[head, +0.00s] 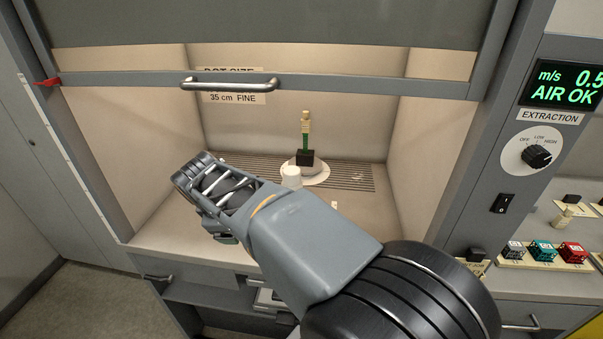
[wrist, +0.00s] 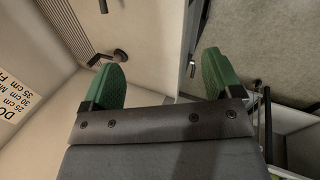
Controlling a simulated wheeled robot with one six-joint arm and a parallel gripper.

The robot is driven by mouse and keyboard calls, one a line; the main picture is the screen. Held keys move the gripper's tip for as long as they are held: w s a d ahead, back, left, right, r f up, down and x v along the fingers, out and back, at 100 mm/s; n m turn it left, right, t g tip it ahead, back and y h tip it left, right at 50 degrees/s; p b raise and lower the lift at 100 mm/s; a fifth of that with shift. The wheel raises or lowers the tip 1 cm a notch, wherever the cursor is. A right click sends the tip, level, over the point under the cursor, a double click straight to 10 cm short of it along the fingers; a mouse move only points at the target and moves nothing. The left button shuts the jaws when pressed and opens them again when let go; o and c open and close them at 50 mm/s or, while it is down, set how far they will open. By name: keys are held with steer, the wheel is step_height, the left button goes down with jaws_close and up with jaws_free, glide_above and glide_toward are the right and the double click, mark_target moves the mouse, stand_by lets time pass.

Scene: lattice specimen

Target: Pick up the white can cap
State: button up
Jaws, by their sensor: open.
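A small white cylinder (head: 291,177), which looks like the white can cap or a can with its cap on, stands on the hood floor in the head view. It is at the front left edge of a round white disc. My gripper (head: 192,172) is to its left in the head view, at the hood's left side, clear of it. In the wrist view my gripper (wrist: 163,72) has its two green finger pads wide apart with nothing between them. The white cylinder does not show clearly in the wrist view.
The white disc (head: 318,176) bears a black block (head: 305,157) with a green and tan upright piece. The raised sash (head: 350,87) with its handle (head: 230,84) crosses above. A slotted grille (head: 352,178) lies behind.

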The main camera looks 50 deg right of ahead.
mark_target(290, 170)
steer(key=shift+o, duration=0.6)
steer(key=w+d+r+n+g+h, duration=0.1)
steer(key=w+d+r+n+h, duration=0.1)
steer(key=d, duration=0.5)
steer(key=w+d+r+n+g+h, duration=0.1)
steer(key=w+d+r+n+h, duration=0.1)
steer(key=d+n, duration=0.4)
steer(key=shift+w+d+r+n+g+h, duration=0.35)
steer(key=shift+d+r, duration=0.3)
steer(key=shift+r, duration=0.25)
steer(key=shift+n+g, duration=0.25)
steer(key=shift+n, duration=0.2)
steer(key=x, duration=0.5)
steer(key=d+r+x, duration=0.1)
steer(key=x, duration=0.2)
steer(key=shift+w+d+f+p, duration=0.1)
steer(key=shift+d+p, duration=0.2)
steer(key=shift+p, duration=0.1)
steer(key=shift+p+x, duration=0.35)
steer(key=shift+x, duration=2.55)
steer(key=c, duration=1)
steer(key=shift+r, duration=0.2)
